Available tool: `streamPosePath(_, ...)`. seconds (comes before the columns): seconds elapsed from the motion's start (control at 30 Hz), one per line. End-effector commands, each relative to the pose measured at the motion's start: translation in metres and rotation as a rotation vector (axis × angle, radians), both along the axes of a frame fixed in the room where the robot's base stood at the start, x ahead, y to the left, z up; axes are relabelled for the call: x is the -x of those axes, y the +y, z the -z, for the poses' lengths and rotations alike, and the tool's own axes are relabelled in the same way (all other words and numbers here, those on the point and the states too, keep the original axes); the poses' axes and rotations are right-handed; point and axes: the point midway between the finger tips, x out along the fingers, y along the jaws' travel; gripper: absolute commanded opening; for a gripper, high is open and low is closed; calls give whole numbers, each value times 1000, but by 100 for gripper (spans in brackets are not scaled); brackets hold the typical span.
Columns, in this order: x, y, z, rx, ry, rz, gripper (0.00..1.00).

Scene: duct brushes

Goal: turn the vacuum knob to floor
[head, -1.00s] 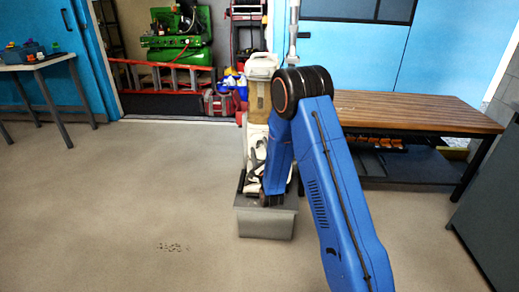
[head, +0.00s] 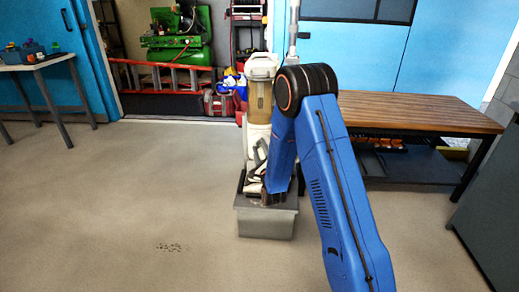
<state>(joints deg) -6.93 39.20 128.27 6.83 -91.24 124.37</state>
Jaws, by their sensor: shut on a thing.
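An upright vacuum (head: 259,92) with a cream body, a clear amber canister and a wide grey floor head (head: 264,223) stands in the middle of the floor. My blue arm reaches down in front of its right side. My gripper (head: 267,198) is low at the vacuum's base, just above the grey head, small and dark in this view. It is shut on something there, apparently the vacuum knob. The knob itself is hidden by the gripper and arm, so its setting cannot be read.
A wooden-topped bench (head: 420,112) with a lower shelf stands behind on the right. A table (head: 38,63) with small items is at far left. A red ladder (head: 165,76) and a green compressor (head: 180,48) are at the back.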

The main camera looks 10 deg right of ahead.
Motion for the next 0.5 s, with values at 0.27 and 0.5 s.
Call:
streamPosePath(0.27,1,-1,-1,222,75,0,14)
streamPosePath(0.5,1,-1,-2,439,146,0,14)
